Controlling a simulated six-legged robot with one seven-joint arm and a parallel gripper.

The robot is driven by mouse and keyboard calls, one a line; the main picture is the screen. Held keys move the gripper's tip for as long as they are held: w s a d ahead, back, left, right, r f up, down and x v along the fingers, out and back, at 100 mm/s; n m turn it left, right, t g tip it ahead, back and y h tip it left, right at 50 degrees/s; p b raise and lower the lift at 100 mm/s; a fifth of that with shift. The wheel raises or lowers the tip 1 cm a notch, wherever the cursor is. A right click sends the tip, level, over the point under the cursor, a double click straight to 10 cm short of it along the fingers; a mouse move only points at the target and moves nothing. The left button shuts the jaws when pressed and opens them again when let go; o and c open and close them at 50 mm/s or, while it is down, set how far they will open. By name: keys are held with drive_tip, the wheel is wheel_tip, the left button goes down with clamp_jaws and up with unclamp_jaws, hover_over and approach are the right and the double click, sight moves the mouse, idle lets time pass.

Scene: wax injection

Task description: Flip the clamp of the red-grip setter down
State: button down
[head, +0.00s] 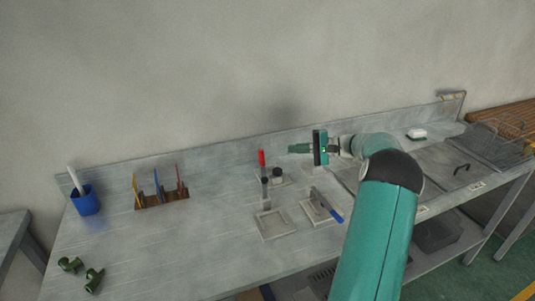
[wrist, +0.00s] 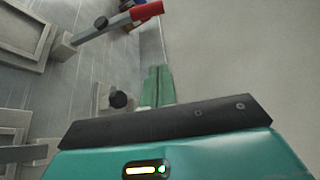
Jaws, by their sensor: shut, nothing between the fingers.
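A blue cup (head: 86,203) and a wooden tool rack (head: 163,201) are at left. Green fittings (head: 93,279) lie front left. The wall rises behind the bench.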

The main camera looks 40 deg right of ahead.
sight(263, 175)
drive_tip(key=w+a, duration=0.3)
drive_tip(key=a, duration=0.6)
drive_tip(key=shift+w+f, duration=0.2)
drive_tip(key=shift+w, duration=0.05)
drive_tip(key=shift+s, duration=0.15)
